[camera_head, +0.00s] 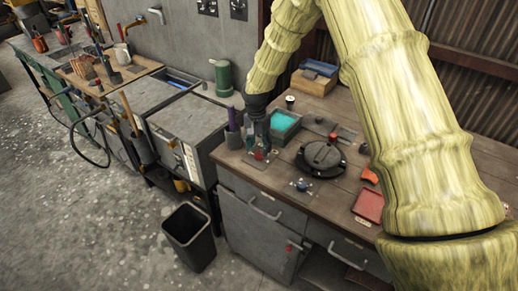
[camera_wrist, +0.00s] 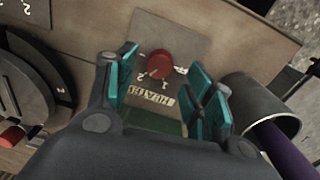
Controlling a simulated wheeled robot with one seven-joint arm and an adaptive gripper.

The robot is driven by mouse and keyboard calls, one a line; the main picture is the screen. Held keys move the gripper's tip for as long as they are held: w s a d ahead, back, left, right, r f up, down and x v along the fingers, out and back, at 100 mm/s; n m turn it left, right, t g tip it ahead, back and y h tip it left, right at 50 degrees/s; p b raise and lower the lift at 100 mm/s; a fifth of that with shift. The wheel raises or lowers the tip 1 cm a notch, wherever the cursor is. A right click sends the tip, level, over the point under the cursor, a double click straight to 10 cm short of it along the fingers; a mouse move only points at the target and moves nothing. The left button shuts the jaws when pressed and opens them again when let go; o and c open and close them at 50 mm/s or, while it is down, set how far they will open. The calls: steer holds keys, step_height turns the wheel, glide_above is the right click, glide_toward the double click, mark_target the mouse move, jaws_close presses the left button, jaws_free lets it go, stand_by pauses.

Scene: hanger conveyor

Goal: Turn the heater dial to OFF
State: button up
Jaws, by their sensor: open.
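A red dial (camera_wrist: 159,63) sits on a grey plate (camera_wrist: 185,38) in the wrist view. The plate has marks that look like 1 and 2 and a word seen upside down. In the head view the red dial (camera_head: 259,156) shows small near the workbench's left front corner. My gripper (camera_wrist: 165,85) is open, its teal-padded fingers on either side of the dial in the wrist picture. I cannot tell whether they touch it. In the head view my gripper (camera_head: 260,143) hangs over the plate. The dial's exact pointing is unclear.
A metal cup (camera_wrist: 262,103) holding a purple-handled thing stands close on the right in the wrist view. A black round device (camera_head: 322,156), a blue knob on a plate (camera_head: 301,185), a teal-filled tray (camera_head: 284,122) and a red tray (camera_head: 369,206) are on the workbench (camera_head: 335,195).

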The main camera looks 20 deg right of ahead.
mark_target(259, 155)
steer(key=shift+f+p, duration=0.35)
steer(key=shift+f, duration=1.05)
steer(key=c, duration=1)
